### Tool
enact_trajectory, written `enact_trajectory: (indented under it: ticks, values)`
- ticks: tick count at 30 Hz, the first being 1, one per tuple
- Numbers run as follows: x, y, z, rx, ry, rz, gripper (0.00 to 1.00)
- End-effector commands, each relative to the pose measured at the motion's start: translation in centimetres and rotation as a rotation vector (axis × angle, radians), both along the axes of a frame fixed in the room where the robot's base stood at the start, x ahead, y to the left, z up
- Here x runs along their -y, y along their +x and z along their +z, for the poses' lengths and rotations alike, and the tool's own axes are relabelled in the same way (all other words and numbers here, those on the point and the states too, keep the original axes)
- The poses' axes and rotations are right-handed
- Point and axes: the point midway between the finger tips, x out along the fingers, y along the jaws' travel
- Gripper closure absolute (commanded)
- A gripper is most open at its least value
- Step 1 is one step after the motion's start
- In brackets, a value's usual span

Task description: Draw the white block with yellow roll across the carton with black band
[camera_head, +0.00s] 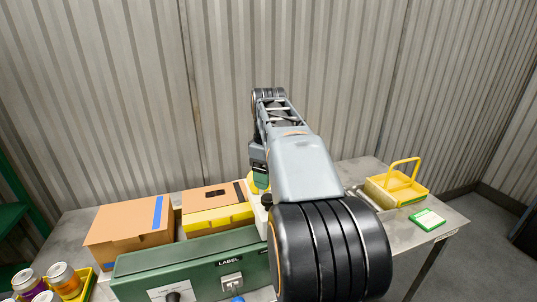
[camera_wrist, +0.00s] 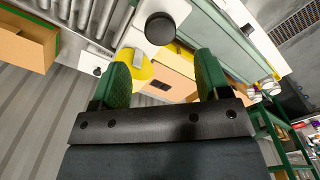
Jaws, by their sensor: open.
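The carton with the black band (camera_head: 208,199) stands on the bench at the middle left, and a tan carton face also shows between my fingers in the wrist view (camera_wrist: 178,79). The yellow roll of the white block (camera_wrist: 143,74) shows beside the left finger, and white parts with a black knob lie just above it. In the head view my arm hides most of the block. My gripper (camera_wrist: 164,76) is open, with green finger pads apart and nothing clearly held between them. I cannot tell whether a finger touches the roll.
A carton with a blue band (camera_head: 125,225) stands at the left. A yellow basket (camera_head: 397,185) and green-white card (camera_head: 427,219) are at the right. Cans (camera_head: 64,279) stand front left.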

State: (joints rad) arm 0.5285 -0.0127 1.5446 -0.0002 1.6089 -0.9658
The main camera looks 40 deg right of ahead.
Motion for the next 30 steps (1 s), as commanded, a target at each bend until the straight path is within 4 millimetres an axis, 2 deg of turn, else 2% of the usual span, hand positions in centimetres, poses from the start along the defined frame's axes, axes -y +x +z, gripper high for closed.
enact_trajectory:
  ticks: [1, 6, 12, 30]
  values:
    - [0.0, 0.0, 1.1, 0.002, -0.001, 0.000, 0.30]
    - [0.0, 0.0, 3.9, 0.000, -0.001, 0.000, 0.30]
    - [0.0, 0.0, 5.7, -0.001, 0.000, 0.000, 0.30]
    - [0.0, 0.0, 6.2, -0.001, 0.000, 0.000, 0.30]
